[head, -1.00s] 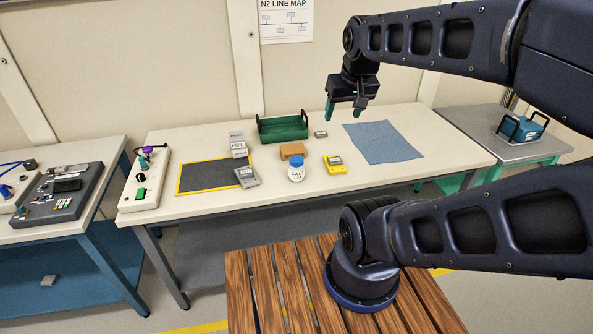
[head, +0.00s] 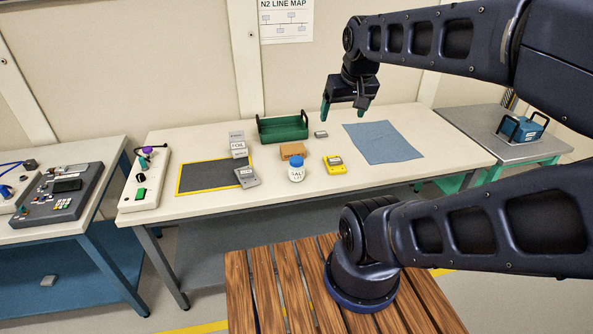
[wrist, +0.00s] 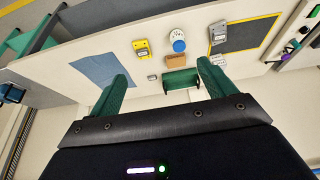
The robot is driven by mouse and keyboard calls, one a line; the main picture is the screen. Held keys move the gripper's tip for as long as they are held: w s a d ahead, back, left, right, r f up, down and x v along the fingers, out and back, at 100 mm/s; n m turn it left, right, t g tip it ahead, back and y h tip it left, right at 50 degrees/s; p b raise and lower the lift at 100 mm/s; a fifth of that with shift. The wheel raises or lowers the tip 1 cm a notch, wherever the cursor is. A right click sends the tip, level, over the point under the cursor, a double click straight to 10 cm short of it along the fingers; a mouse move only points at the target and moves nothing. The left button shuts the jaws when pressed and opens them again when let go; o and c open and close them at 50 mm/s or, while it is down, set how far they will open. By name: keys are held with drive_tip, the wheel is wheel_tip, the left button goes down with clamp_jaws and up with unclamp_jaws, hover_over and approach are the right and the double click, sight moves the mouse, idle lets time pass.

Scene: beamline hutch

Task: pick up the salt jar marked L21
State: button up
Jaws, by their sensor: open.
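The salt jar (head: 296,171) is white with a blue lid and stands upright on the long white table (head: 400,183), near its front edge. Its label reads "SALT" with a smaller, unclear line below. In the wrist view the jar (wrist: 178,42) shows beyond the fingertips, lid toward the camera. My gripper (head: 346,108) is open and empty, with green fingers, high above the table and behind and right of the jar. In the wrist view my gripper (wrist: 165,75) has its fingers spread wide with nothing between them.
Near the jar are a yellow device (head: 333,164), a grey device (head: 247,177), a brown block (head: 292,150) and stacked boxes (head: 238,146). A green tray (head: 283,129) stands behind. A yellow-edged dark mat (head: 208,177) lies left; a blue cloth (head: 383,142) lies right.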

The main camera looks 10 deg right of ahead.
drive_tip(key=shift+w, duration=0.1)
drive_tip(key=m+g, duration=0.5)
drive_tip(key=m, duration=1.4)
hover_over(297, 159)
drive_tip(key=f, duration=2.3)
drive_tip(key=shift+a+f, duration=0.2)
drive_tip(key=shift+f, duration=0.05)
drive_tip(key=shift+d+f, duration=0.1)
drive_tip(key=shift+f, duration=4.9)
drive_tip(key=c, duration=1.3)
